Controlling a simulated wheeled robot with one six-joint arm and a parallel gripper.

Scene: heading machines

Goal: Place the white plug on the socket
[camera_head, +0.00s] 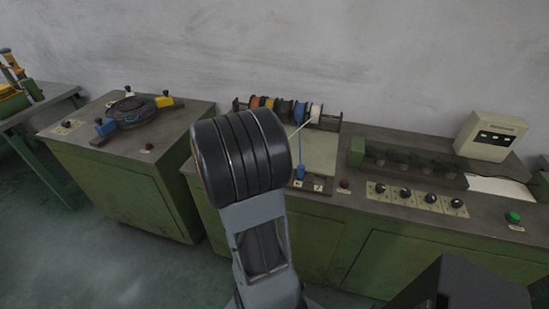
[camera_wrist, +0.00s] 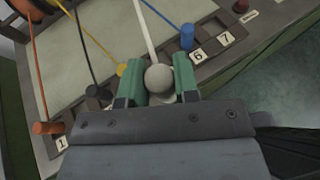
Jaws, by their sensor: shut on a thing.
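In the wrist view the white plug (camera_wrist: 159,78), with a white cable running up from it, sits between the green fingers of my gripper (camera_wrist: 160,84). The gripper is shut on it. The plug is over the front edge of the panel, just left of the label 6; the place directly under it is hidden. The numbered socket row (camera_wrist: 215,47) carries a blue plug (camera_wrist: 187,37) by label 6, with label 7 to its right. In the head view my arm hides my gripper and the white plug; the blue plug (camera_head: 300,172) shows beside the arm.
An orange plug (camera_wrist: 44,128) stands by label 1, with black (camera_wrist: 98,94) and yellow (camera_wrist: 122,70) plugs nearer my gripper. Cable spools (camera_head: 290,110) stand behind the panel. Knobs (camera_head: 418,196) and a beige box (camera_head: 491,136) are to the right.

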